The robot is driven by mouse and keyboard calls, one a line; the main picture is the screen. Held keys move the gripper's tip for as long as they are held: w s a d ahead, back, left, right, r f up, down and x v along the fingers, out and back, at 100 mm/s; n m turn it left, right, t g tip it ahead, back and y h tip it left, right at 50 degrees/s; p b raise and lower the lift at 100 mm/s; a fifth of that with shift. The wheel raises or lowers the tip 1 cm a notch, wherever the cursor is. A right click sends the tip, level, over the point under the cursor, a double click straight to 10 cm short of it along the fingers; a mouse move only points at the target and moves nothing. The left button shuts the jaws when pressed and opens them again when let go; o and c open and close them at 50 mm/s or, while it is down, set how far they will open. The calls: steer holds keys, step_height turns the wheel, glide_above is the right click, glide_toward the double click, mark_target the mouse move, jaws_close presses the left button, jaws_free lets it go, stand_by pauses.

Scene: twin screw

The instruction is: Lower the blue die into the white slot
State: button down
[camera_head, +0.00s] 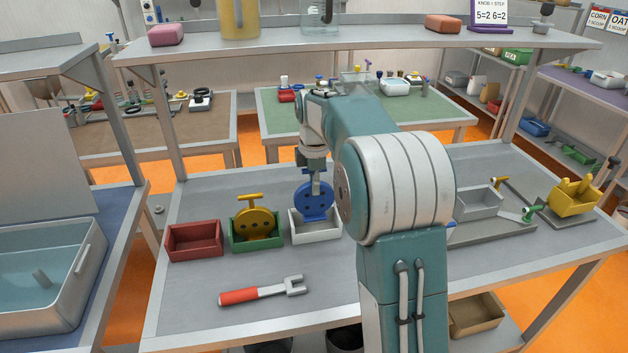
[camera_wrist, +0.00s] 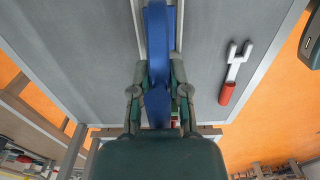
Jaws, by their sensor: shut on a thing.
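The blue die (camera_head: 314,202) is a round disc with dark dots, upright on edge. My gripper (camera_head: 315,183) is shut on its top part and points down. The die stands over the white slot (camera_head: 318,236), an open box on the table, and its lower edge is at the box's opening. I cannot tell whether it touches the bottom. In the wrist view the blue die (camera_wrist: 158,50) lies between the fingers of my gripper (camera_wrist: 160,92), with pale walls of the white slot (camera_wrist: 138,22) on both sides.
A green box (camera_head: 240,243) holding a yellow die (camera_head: 254,224) stands just left of the white slot, then an empty red box (camera_head: 194,240). A red-handled fork-ended tool (camera_head: 262,291) lies in front.

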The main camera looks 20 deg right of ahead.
mark_target(315, 214)
steer(key=shift+f, duration=1.95)
steer(key=shift+f, duration=0.55)
steer(key=c, duration=0.5)
jaws_free()
step_height(315, 214, up, 12)
steer(key=shift+f, duration=0.25)
steer(key=shift+r, duration=0.15)
